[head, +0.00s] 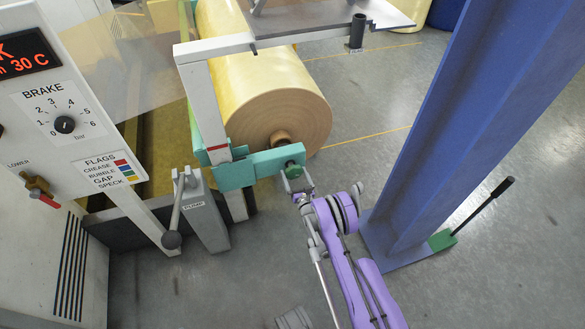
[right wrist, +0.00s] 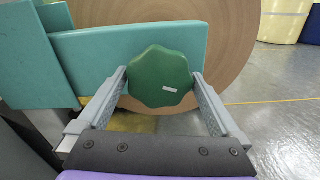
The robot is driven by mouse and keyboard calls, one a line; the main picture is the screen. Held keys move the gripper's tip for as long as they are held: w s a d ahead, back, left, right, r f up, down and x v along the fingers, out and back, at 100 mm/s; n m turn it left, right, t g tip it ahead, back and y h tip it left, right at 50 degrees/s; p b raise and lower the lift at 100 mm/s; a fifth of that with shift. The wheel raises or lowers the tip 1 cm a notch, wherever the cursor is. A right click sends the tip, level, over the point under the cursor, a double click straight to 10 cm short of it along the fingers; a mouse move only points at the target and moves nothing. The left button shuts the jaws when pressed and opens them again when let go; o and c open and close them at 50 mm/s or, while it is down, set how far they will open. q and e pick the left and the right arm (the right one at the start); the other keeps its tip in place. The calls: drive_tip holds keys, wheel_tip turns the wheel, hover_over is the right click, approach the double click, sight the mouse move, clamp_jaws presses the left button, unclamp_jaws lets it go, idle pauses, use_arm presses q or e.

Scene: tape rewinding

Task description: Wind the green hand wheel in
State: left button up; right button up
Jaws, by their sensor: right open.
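The green hand wheel (head: 293,171) sits at the right end of a teal bracket (head: 238,172), in front of the large roll (head: 275,112). In the right wrist view the wheel (right wrist: 160,77) is a dark green lobed knob with a small pale label. My right gripper (head: 296,184) is at the wheel. In the right wrist view its two grey fingers (right wrist: 162,98) stand apart, one on each side of the wheel. I cannot tell whether they touch its rim. My left gripper is not in view.
A blue column (head: 440,130) stands right of my right arm, with a black-handled lever (head: 483,206) at its foot. A grey pump (head: 203,215) with a lever stands to the left, beside the control cabinet (head: 60,120).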

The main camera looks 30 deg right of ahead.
drive_tip(key=shift+w, duration=0.25)
drive_tip(key=shift+c, duration=0.2)
drive_tip(key=c, duration=0.9)
drive_tip(key=shift+c, duration=0.2)
